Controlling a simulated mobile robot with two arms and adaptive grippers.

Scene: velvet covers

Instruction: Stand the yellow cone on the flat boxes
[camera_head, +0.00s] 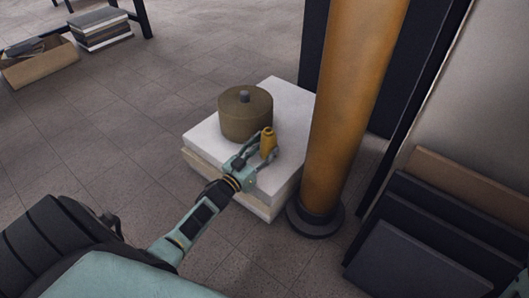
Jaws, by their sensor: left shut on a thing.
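The yellow cone (267,145) is small and stands upright between the fingers of my left gripper (262,151). My left gripper is shut on it, over the front right part of the flat boxes (205,142). The flat boxes are white and pale, stacked low on the floor. I cannot tell whether the cone's base touches the top box, as the fingers hide its lower part. My right gripper is not in view.
A round brown lidded pot (245,118) stands on the boxes just behind the cone. A thick orange column (350,110) rises close to the right. Dark panels (420,262) lean at the right. An open carton (42,66) lies far left.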

